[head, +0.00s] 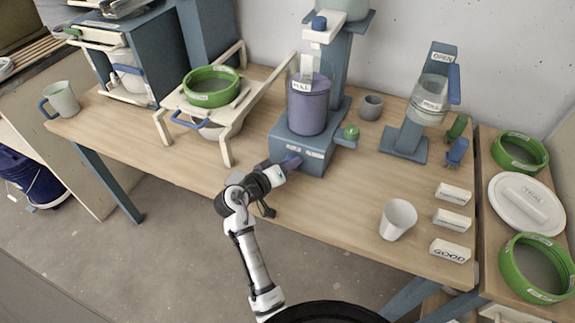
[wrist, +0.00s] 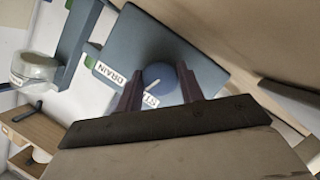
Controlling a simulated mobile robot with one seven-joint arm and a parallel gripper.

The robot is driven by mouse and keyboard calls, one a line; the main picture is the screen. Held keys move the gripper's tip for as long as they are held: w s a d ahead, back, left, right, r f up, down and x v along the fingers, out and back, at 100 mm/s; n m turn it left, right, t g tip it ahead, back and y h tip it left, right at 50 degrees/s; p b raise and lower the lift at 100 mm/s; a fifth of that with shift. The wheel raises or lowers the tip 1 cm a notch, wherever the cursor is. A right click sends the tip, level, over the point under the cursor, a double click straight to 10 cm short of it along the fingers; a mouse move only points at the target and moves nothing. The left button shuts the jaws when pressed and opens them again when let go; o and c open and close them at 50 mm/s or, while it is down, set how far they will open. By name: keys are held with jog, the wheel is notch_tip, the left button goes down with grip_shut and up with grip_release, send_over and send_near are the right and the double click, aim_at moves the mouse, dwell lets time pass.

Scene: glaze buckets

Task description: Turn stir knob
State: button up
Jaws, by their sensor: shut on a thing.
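The stir knob (wrist: 158,76) is a round blue knob with a white pointer line, on the front face of a blue-grey stand (head: 325,146). In the wrist view my gripper (wrist: 159,84) has one dark purple finger on each side of the knob and is shut on it. The label beside the knob is partly hidden by a finger; a DRAIN label (wrist: 109,73) shows to its left. In the head view my gripper (head: 290,162) is at the stand's front, and its fingers hide the knob. A purple bucket (head: 308,112) sits on the stand.
A green knob (head: 351,132) sticks out at the stand's right. A small grey cup (head: 371,107) and a white cup (head: 398,219) stand on the wooden table (head: 335,205). A rack with a green sieve (head: 212,86) is to the left. Label blocks (head: 452,220) lie at right.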

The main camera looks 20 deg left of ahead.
dwell(0.3)
jog(key=o, duration=1)
jog(key=shift+s, duration=0.1)
jog(key=b+v, duration=0.3)
jog(key=v, duration=1)
jog(key=shift+s+a+r, duration=0.15)
jog(key=shift+s, duration=0.15)
